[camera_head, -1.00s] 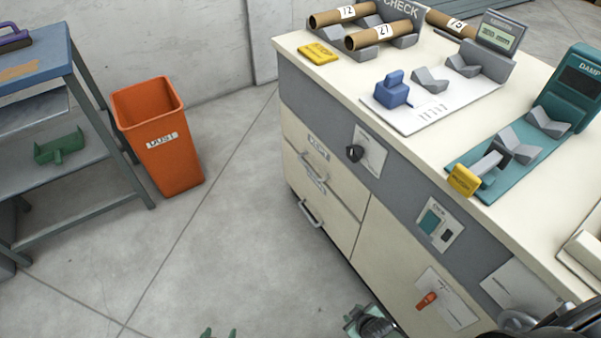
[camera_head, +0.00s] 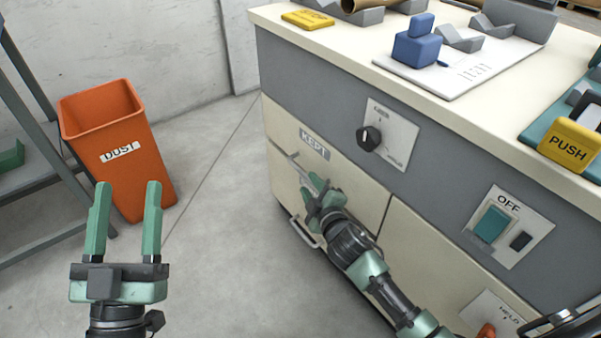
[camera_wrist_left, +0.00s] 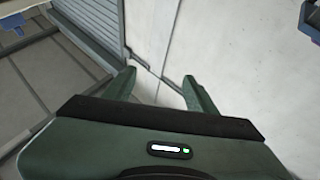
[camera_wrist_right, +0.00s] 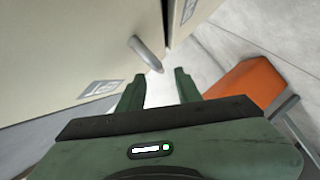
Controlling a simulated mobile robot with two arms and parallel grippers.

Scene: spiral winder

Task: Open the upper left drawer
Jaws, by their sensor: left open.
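The upper left drawer (camera_head: 345,187) is a cream front marked KEPT and looks closed. Its bar handle (camera_head: 294,162) is partly hidden behind my right gripper (camera_head: 314,190), whose fingers are at the handle. In the right wrist view my right gripper (camera_wrist_right: 157,82) is open and the handle (camera_wrist_right: 145,50) shows by the fingertips; I cannot tell whether it lies between them. My left gripper (camera_head: 126,186) is open and empty over the floor, left of the cabinet, and its spread fingers show in the left wrist view (camera_wrist_left: 158,80).
The lower drawer's handle (camera_head: 304,234) sits just below my right gripper. A black knob (camera_head: 369,138) is on the grey panel to the right. An orange DUST bin (camera_head: 118,170) stands behind my left gripper. Floor between bin and cabinet is clear.

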